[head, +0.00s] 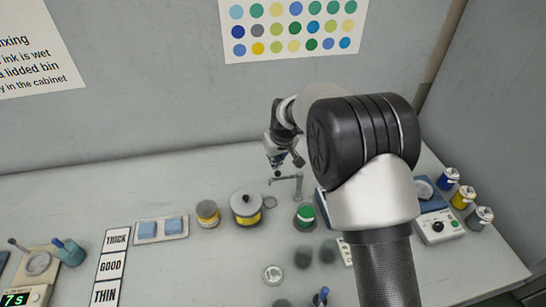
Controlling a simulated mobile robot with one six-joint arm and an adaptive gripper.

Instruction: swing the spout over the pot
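A slim grey metal spout (286,179) stands on the bench near the middle. Its upright is at the right, and its horizontal arm points left. The arm's free end is above and right of a pot with a yellow band and a dark knob on top (246,211); it does not look to be over the pot. A small ring (270,203) lies below that end. My gripper (284,168) is just above the spout, pointing down. I cannot tell whether it touches the spout or whether its fingers are open. Nothing is visibly held.
A green-topped container (304,214) is right, near my arm. A tray with blue pads (161,229) lies left. A scale (436,222) and several ink jars (463,197) are right. My arm hides part of the bench.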

